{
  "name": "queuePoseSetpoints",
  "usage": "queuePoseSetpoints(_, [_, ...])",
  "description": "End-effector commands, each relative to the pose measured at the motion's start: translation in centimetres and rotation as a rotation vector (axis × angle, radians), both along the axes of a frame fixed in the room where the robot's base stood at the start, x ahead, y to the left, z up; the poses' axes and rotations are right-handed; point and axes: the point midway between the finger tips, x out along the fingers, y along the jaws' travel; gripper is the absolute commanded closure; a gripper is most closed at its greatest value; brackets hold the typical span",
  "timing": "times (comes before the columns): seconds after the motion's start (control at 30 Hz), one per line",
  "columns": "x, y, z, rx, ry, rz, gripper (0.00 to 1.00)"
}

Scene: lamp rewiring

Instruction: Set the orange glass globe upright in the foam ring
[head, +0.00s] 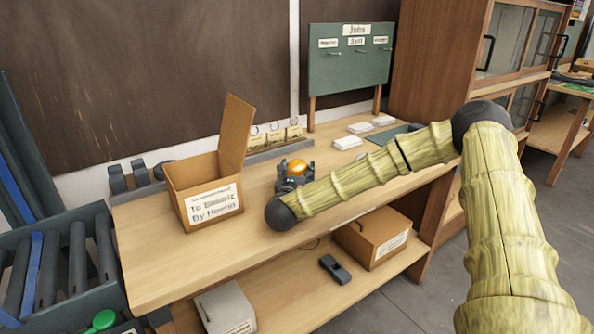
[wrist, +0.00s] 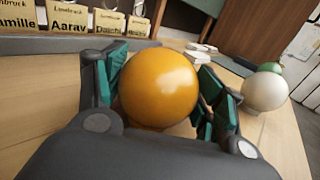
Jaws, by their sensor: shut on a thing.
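The orange glass globe (wrist: 158,82) sits between the green-padded fingers of my gripper (wrist: 160,72) in the wrist view. The fingers are closed in on its left and right sides. In the head view the orange globe (head: 297,166) shows above my dark gripper (head: 294,178), over the workbench. Its underside is mostly hidden by my gripper, so I cannot tell whether it touches the bench. I cannot make out the foam ring in either view.
A white globe (wrist: 265,92) with a green piece behind it stands right of my gripper. An open cardboard box (head: 205,190) stands left on the workbench (head: 160,262). Name cards (wrist: 67,18) line the back. White stacks (head: 348,142) lie beyond my arm. The front left bench is clear.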

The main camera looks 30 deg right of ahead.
Motion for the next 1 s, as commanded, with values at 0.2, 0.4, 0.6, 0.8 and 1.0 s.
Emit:
queuePoseSetpoints(0.2, [0.0,0.0,-0.2,0.000,0.000,0.000,0.24])
queuePoseSetpoints(0.4, [0.0,0.0,-0.2,0.000,0.000,0.000,0.10])
queuePoseSetpoints(0.6, [0.0,0.0,-0.2,0.000,0.000,0.000,0.10])
queuePoseSetpoints(0.8, [-0.3,0.3,0.0,0.001,0.001,0.002,0.10])
queuePoseSetpoints(1.0, [-2.8,2.4,-0.2,0.001,0.001,0.003,0.10])
